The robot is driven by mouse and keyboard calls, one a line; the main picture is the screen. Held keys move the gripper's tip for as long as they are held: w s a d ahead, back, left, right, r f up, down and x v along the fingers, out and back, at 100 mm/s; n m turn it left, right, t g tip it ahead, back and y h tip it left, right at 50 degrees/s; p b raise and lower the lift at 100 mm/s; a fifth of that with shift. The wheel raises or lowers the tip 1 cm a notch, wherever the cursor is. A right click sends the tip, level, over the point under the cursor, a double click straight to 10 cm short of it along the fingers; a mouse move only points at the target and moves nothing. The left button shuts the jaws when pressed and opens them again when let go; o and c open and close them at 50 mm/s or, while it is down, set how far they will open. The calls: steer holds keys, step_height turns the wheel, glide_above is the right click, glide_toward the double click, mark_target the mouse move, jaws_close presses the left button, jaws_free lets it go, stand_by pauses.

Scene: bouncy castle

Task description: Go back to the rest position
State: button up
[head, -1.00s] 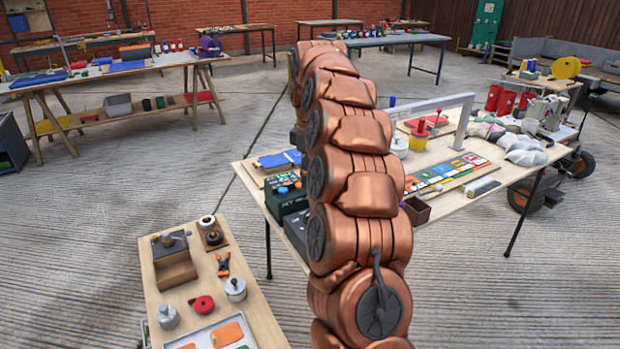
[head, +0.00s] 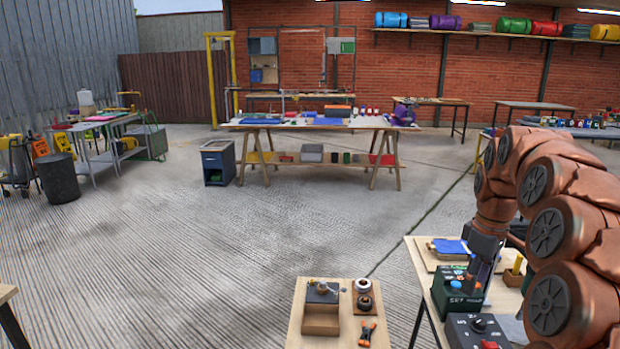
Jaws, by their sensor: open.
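My copper-coloured arm (head: 562,232) arches over at the right of the head view. My gripper (head: 482,280) hangs from its far end, dark and pointing down beside a dark green box (head: 458,290) on the right-hand table. The gripper is open, and I see nothing held in it. Its fingers are small and dark, so I cannot tell whether they touch the box.
A blue item (head: 450,247) and a black box with a red part (head: 475,330) share that table. A small wooden table (head: 297,335) with tools stands at bottom centre. A long trestle workbench (head: 385,124) stands further back. The concrete floor (head: 170,240) at left is open.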

steer(key=s+a+r+m+p, duration=0.1)
steer(key=s+a+r+p, duration=0.15)
steer(key=s+a, duration=0.5)
steer(key=s+a+f+m+p, duration=0.1)
steer(key=s+a, duration=0.4)
steer(key=s, duration=0.8)
steer(key=s+a+f+m+g+p, duration=0.1)
steer(key=s+a+m+p, duration=0.3)
steer(key=s, duration=1)
steer(key=shift+s+a+m+g, duration=0.3)
steer(key=shift+a+m, duration=0.15)
steer(key=shift+m, duration=0.35)
steer(key=shift+f, duration=0.1)
